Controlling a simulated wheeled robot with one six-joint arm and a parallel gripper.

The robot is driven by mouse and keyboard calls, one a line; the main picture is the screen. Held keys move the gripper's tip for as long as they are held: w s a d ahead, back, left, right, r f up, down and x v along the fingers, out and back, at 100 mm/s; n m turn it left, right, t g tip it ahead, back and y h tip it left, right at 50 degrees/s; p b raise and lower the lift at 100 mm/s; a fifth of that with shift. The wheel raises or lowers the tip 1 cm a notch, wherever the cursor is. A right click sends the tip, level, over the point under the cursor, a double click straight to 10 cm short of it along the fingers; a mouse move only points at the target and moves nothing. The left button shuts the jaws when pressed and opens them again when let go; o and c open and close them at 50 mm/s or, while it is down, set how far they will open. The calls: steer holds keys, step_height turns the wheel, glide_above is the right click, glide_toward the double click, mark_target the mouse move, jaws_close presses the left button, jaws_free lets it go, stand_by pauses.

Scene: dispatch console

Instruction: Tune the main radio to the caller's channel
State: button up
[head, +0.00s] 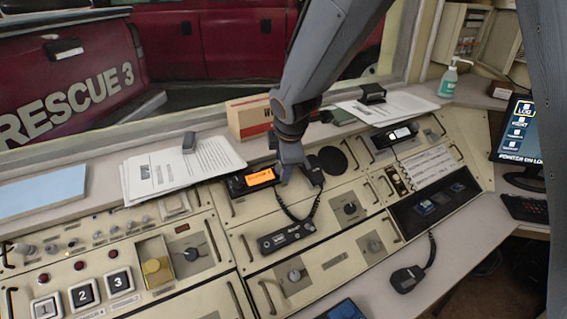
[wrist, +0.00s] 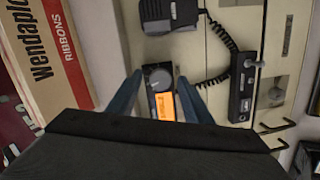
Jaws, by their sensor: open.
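The main radio (head: 237,187) is a dark unit with a lit orange display (head: 261,177), set in the console's upper middle. In the wrist view the orange display (wrist: 166,106) shows beside a round grey tuning knob (wrist: 158,76) with a pale pointer line. My gripper (head: 287,173) is at the radio's right end, reaching down from above. In the wrist view its blue-grey fingers (wrist: 159,79) are open, one on each side of the knob. I cannot tell whether they touch it. The display's writing is too small to read. The gripper hides the knob in the head view.
A black microphone (wrist: 168,14) with a coiled cord is close to the knob. A black panel with a small lever (head: 286,237) lies below the radio. A ribbons box (head: 247,116) and papers (head: 180,167) lie behind. Another handset (head: 408,279) rests at the front right.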

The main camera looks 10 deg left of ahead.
steer(key=c, duration=1.1)
steer(key=shift+o, duration=0.2)
steer(key=shift+r+p, duration=0.1)
steer(key=shift+p, duration=0.25)
steer(key=m+p, duration=0.3)
steer(key=shift+w+r+g, duration=0.1)
steer(key=shift+w+g, duration=0.05)
steer(key=shift+g, duration=0.15)
steer(key=shift+w+m, duration=0.1)
steer(key=shift+m, duration=1.6)
steer(key=shift+y, duration=0.3)
